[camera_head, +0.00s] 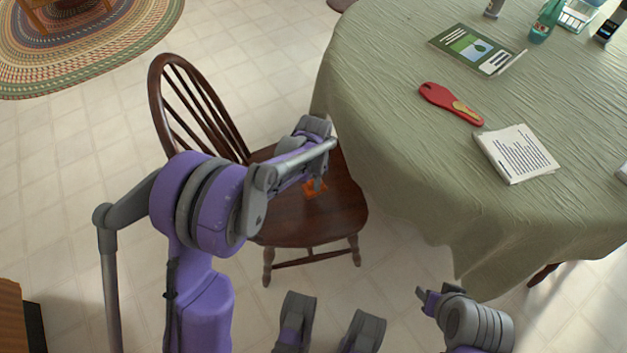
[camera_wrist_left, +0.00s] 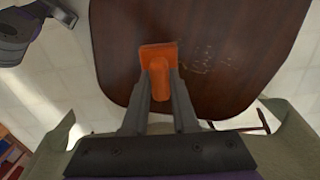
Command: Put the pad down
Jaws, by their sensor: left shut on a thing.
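The orange pad (camera_head: 315,190) is at my left gripper (camera_head: 319,184), over the seat of a dark wooden chair (camera_head: 300,223). In the left wrist view the pad (camera_wrist_left: 158,54) shows a flat squarish end and a rounded stem. The left gripper's two fingers (camera_wrist_left: 160,92) are shut on this stem. The pad lies against or just above the brown seat (camera_wrist_left: 225,45); I cannot tell whether it touches. My right gripper (camera_head: 426,296) is empty-looking near the bottom, below the tablecloth, and its opening is unclear.
A round table with a green cloth (camera_head: 390,150) stands right of the chair. On it are a green booklet (camera_head: 475,48), a red-handled tool (camera_head: 450,103), a paper stack (camera_head: 517,153) and a green bottle (camera_head: 546,20). A braided rug (camera_head: 130,40) lies upper left. The chair back rises left.

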